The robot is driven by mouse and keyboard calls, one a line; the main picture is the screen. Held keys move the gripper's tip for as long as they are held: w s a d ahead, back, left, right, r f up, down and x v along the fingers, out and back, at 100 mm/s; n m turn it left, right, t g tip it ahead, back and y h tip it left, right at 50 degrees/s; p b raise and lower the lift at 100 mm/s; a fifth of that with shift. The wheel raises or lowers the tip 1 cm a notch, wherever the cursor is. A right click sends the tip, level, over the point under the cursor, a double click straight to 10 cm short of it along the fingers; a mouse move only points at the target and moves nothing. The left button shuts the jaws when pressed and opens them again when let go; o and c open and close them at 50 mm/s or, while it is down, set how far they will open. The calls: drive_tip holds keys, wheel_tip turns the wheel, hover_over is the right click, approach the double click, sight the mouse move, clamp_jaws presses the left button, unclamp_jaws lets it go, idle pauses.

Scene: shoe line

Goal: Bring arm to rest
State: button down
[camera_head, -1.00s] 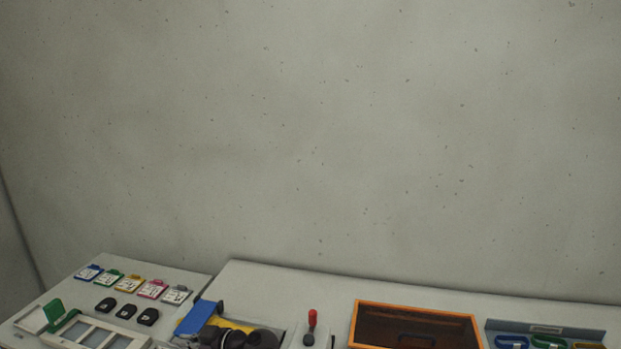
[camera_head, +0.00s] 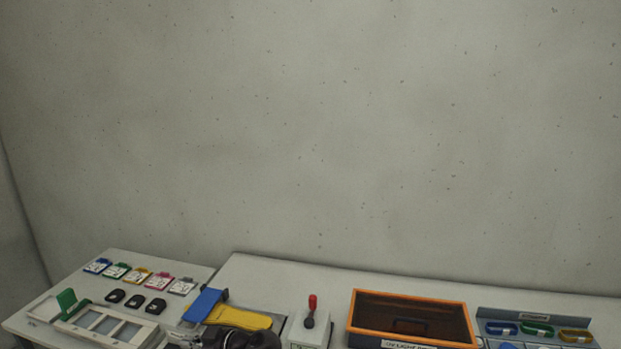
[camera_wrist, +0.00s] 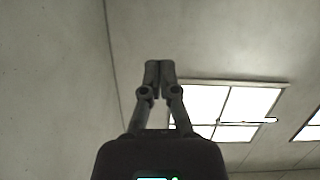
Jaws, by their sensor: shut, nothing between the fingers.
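My gripper (camera_wrist: 158,64) shows in the wrist view with its two dark fingers together, shut and empty. It points up toward the ceiling, with nothing near the fingertips. In the head view a dark part of my arm (camera_head: 240,338) shows at the bottom edge, in front of the yellow and blue pieces on the table. The fingers cannot be made out in the head view.
Coloured tags (camera_head: 137,276) and black fobs (camera_head: 134,301) lie on the left table near a white tray (camera_head: 104,326). A blue piece (camera_head: 203,305), yellow piece (camera_head: 238,318), red-knobbed lever box (camera_head: 311,328), orange-rimmed box (camera_head: 411,301) and blue rack (camera_head: 534,318) stand rightward. Ceiling lights (camera_wrist: 226,108) show overhead.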

drive_tip(key=w+d+f+m+h, duration=0.3)
drive_tip(key=d+f+m+h, duration=0.15)
drive_tip(key=d, duration=0.65)
drive_tip(key=w+d+f+m+h, duration=0.35)
drive_tip(key=d+f, duration=0.25)
drive_tip(key=d, duration=0.5)
drive_tip(key=s+d+f+m+g+h, duration=0.1)
drive_tip(key=d+f+m+g+h, duration=0.2)
drive_tip(key=d, duration=0.8)
drive_tip(key=d+f+m+h, duration=0.1)
drive_tip(key=d+m+h, duration=0.35)
drive_tip(key=d, duration=0.65)
drive_tip(key=shift+m+g+y, duration=0.25)
drive_tip(key=shift+g+y, duration=0.2)
drive_tip(key=shift+g, duration=0.05)
drive_tip(key=s+f+b, duration=0.1)
drive_tip(key=f+b, duration=0.2)
drive_tip(key=s+f+b, duration=0.1)
drive_tip(key=f+b, duration=0.2)
drive_tip(key=s+f+b, duration=0.1)
drive_tip(key=f+b, duration=0.2)
drive_tip(key=b, duration=0.1)
drive_tip(key=shift+s+a+f, duration=0.1)
drive_tip(key=shift+a+f, duration=0.05)
drive_tip(key=shift+f, duration=0.2)
